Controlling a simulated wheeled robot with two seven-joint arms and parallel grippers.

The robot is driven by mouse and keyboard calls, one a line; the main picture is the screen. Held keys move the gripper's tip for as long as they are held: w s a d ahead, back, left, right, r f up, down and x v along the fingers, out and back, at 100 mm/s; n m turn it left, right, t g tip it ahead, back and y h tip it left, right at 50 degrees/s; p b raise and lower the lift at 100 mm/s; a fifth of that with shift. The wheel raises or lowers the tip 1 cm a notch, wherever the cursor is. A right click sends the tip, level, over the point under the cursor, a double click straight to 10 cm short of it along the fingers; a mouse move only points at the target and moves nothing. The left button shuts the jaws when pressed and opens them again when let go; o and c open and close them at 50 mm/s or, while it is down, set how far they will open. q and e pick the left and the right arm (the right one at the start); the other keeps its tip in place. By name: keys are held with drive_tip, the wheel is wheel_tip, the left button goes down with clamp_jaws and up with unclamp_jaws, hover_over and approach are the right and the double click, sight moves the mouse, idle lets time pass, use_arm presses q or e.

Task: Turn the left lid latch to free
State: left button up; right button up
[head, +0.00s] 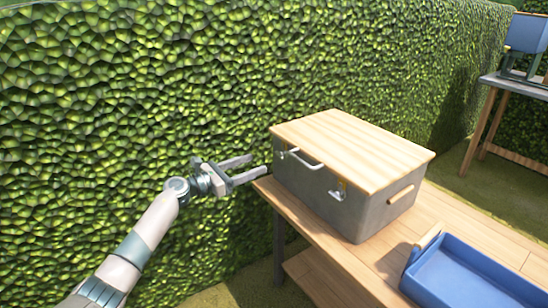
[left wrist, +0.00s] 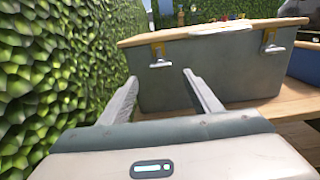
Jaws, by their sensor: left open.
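The grey box (head: 330,195) with a pale wooden lid (head: 352,148) stands on the wooden table, its lid lying shut. The left lid latch (head: 281,153) sits near the left end of the front, just under the lid; in the left wrist view it is a small metal latch (left wrist: 160,54) on a yellowish plate. The right latch (head: 337,193) is farther along the same face. My left gripper (head: 259,164) is open and empty, just left of the box near the left latch. In the left wrist view its fingers (left wrist: 160,76) point at the box, one each side below the latch, apparently without touching it.
A white handle (head: 306,160) lies between the latches. A blue tray (head: 470,275) is on the table (head: 395,248) at the front right. A tall hedge (head: 130,100) runs close behind my left arm. Another table (head: 515,84) with a blue container (head: 526,33) stands far right.

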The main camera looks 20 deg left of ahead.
sight(277, 156)
use_arm(q)
drive_tip(key=x, duration=0.8)
drive_tip(key=shift+w+d, duration=0.45)
drive_tip(key=shift+w, duration=0.05)
use_arm(e)
drive_tip(key=shift+a+r, duration=0.1)
drive_tip(key=shift+a, duration=0.25)
use_arm(q)
drive_tip(key=c, duration=1)
drive_tip(key=shift+c, duration=0.2)
use_arm(e)
drive_tip(key=shift+w+d, duration=0.1)
drive_tip(key=shift+d, duration=0.05)
